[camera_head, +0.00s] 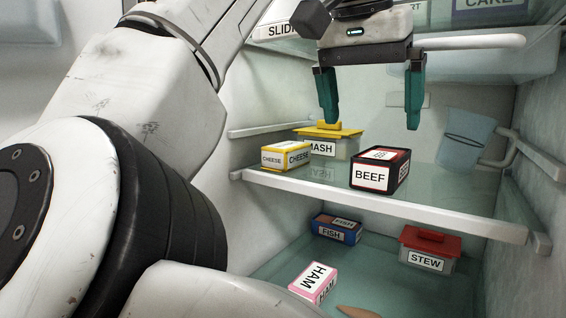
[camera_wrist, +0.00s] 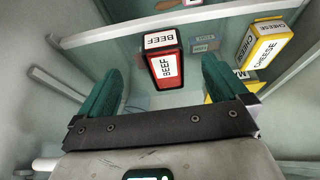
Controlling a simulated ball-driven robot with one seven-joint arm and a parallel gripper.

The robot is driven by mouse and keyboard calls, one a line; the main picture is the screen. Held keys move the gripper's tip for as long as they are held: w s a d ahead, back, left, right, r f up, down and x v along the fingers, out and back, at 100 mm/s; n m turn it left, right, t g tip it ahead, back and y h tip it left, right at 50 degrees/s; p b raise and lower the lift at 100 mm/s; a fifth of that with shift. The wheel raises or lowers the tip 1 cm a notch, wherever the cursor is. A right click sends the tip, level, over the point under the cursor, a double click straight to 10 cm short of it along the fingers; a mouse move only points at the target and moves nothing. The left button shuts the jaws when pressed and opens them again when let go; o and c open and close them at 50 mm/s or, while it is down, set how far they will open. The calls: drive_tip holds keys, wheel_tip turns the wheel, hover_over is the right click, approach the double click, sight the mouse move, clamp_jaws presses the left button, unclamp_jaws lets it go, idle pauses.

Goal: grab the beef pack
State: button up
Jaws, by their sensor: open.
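The beef pack (camera_head: 380,170) is a black and red box with white BEEF labels. It stands on the middle glass shelf, near the shelf's front edge. In the wrist view the beef pack (camera_wrist: 164,62) shows between and beyond the two teal fingers. My gripper (camera_head: 370,120) is open and empty, with its fingers pointing down. In the head view it appears above the beef pack, apart from it. My gripper also shows in the wrist view (camera_wrist: 165,80).
A yellow cheese pack (camera_head: 286,156) and a yellow-lidded mash tub (camera_head: 335,146) stand left of the beef. A translucent blue jug (camera_head: 465,138) is at the right. Below are a fish pack (camera_head: 336,229), a ham pack (camera_head: 314,281) and a red-lidded stew tub (camera_head: 427,250). The white shelf edge (camera_head: 400,207) runs in front.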

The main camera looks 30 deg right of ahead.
sight(372, 159)
drive_tip(key=x, duration=1)
drive_tip(key=shift+w, duration=0.1)
drive_tip(key=shift+c, duration=0.2)
drive_tip(key=c, duration=1.3)
drive_tip(key=shift+d+r, duration=0.1)
drive_tip(key=shift+r, duration=0.1)
drive_tip(key=shift+r+p, duration=0.45)
drive_tip(key=shift+p, duration=0.25)
drive_tip(key=shift+r+p, duration=0.2)
drive_tip(key=shift+p, duration=0.15)
